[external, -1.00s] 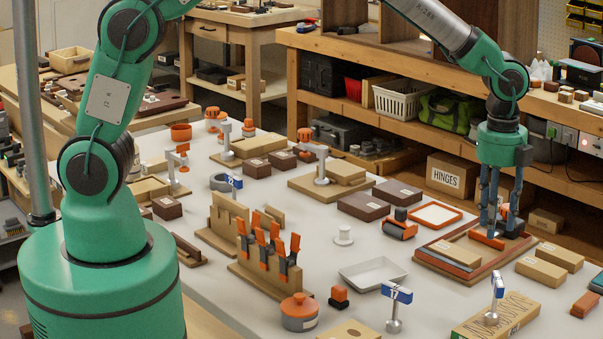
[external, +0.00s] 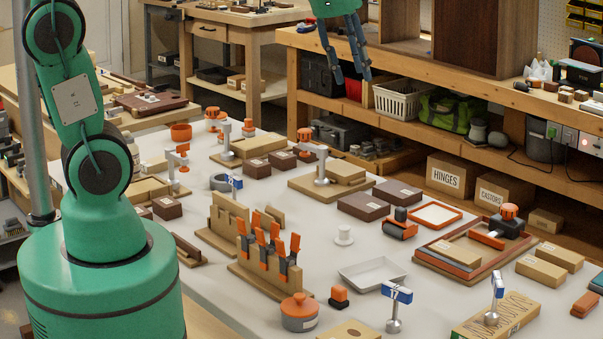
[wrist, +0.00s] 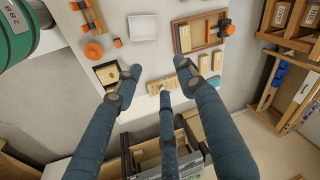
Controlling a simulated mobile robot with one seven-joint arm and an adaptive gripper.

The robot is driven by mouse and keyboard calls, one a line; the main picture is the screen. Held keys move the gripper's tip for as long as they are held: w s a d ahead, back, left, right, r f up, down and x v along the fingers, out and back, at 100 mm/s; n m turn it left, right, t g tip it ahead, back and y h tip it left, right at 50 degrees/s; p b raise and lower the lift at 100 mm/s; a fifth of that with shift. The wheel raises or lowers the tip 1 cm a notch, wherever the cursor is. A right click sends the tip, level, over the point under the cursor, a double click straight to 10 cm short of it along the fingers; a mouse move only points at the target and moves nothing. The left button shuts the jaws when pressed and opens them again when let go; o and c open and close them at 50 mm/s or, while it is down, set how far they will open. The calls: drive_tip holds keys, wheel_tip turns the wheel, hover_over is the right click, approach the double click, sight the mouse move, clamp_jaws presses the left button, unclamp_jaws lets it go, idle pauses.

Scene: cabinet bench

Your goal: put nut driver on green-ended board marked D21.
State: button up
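My gripper (external: 352,78) is raised high, in front of the wooden shelf bench, well above the white table. Its fingers are spread with nothing between them, as the wrist view shows too (wrist: 168,75). No thing is clearly recognisable as the nut driver. An orange bar (external: 487,239) lies in the wooden-framed tray (external: 440,267), beside a dark piece with an orange knob (external: 508,212). Several orange-handled tools (external: 268,245) stand in a wooden rack (external: 265,285). I cannot make out a green-ended board or the marking D21.
A white tray (external: 372,274), orange-lidded pot (external: 299,312) and blue-topped posts (external: 396,294) stand near the front. Clamp stands and wooden blocks crowd the back left. Some bare table shows between the rack and the white tray. The shelf bench (external: 420,130) borders the back.

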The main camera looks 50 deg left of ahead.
drive_tip(key=s+a+r+n+t+y, duration=0.1)
drive_tip(key=s+a+n+t, duration=0.1)
drive_tip(key=s+a+n, duration=0.9)
drive_tip(key=s+a, duration=0.6)
drive_tip(key=s, duration=0.3)
drive_tip(key=shift+r+n+t, duration=0.25)
drive_tip(key=shift+n+t, duration=0.05)
drive_tip(key=shift+n, duration=0.1)
